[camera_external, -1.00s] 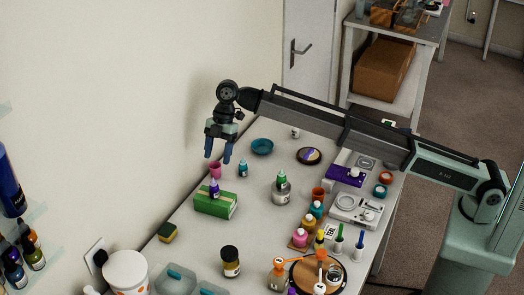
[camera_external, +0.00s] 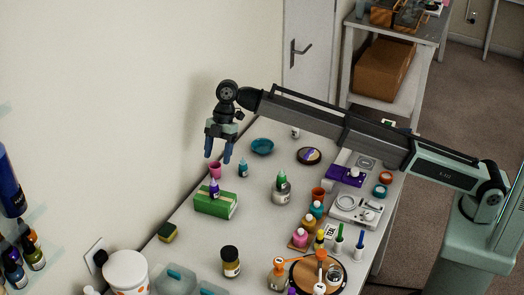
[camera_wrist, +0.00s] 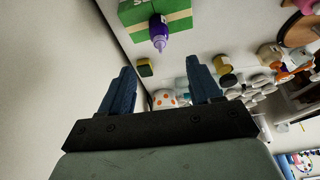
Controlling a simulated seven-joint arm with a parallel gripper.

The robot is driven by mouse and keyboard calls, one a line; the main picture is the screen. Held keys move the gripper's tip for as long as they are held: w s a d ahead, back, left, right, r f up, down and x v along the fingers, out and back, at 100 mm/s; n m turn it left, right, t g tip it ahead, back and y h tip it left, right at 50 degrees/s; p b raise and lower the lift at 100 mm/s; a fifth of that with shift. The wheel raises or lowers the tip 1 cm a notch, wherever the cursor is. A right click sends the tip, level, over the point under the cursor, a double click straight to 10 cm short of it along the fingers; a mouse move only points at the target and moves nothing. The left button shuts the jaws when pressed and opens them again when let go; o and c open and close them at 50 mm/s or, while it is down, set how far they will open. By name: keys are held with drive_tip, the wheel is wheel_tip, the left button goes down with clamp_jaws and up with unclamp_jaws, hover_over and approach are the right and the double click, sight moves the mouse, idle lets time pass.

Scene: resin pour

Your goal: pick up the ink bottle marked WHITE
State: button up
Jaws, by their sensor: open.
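My gripper (camera_external: 218,151) is open and empty, held above the left rear part of the table. In the wrist view its two blue fingers (camera_wrist: 161,85) are spread apart with nothing between them. No label reading WHITE can be made out in either view. A small whitish bottle (camera_external: 295,132) stands near the table's far edge, right of my gripper; its marking is too small to read. A purple-capped bottle (camera_external: 214,188) stands on a green box (camera_external: 216,205) below my gripper, and also shows in the wrist view (camera_wrist: 159,34). A teal-capped bottle (camera_external: 243,169) stands to its right.
A pink cup (camera_external: 215,170) stands behind the green box. A teal bowl (camera_external: 262,147) lies farther back. Several coloured bottles crowd the front right. A wall (camera_external: 150,100) rises close on the left.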

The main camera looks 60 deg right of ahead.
drive_tip(key=w+d+m, duration=0.1)
drive_tip(key=w+d, duration=0.1)
drive_tip(key=d, duration=0.6)
drive_tip(key=w+d+m, duration=0.1)
drive_tip(key=w+d, duration=0.2)
drive_tip(key=d, duration=0.5)
drive_tip(key=s+d+f+m+t, duration=0.1)
drive_tip(key=s+d, duration=0.2)
drive_tip(key=d, duration=0.7)
drive_tip(key=s+d+m+t, duration=0.1)
drive_tip(key=s+d+m, duration=0.1)
drive_tip(key=d, duration=0.7)
drive_tip(key=s+d+f+m, duration=0.1)
drive_tip(key=s+d, duration=0.2)
drive_tip(key=d, duration=0.7)
drive_tip(key=s+d+f+m+t+h, duration=0.1)
drive_tip(key=s+d+f+m+h, duration=0.2)
drive_tip(key=s, duration=0.6)
drive_tip(key=shift+m+t+y, duration=0.3)
drive_tip(key=shift+m+y, duration=0.3)
drive_tip(key=shift+m, duration=0.3)
drive_tip(key=x, duration=1.3)
drive_tip(key=shift+w+d+f, duration=0.2)
drive_tip(key=shift+w+d, duration=0.1)
drive_tip(key=shift+c, duration=0.2)
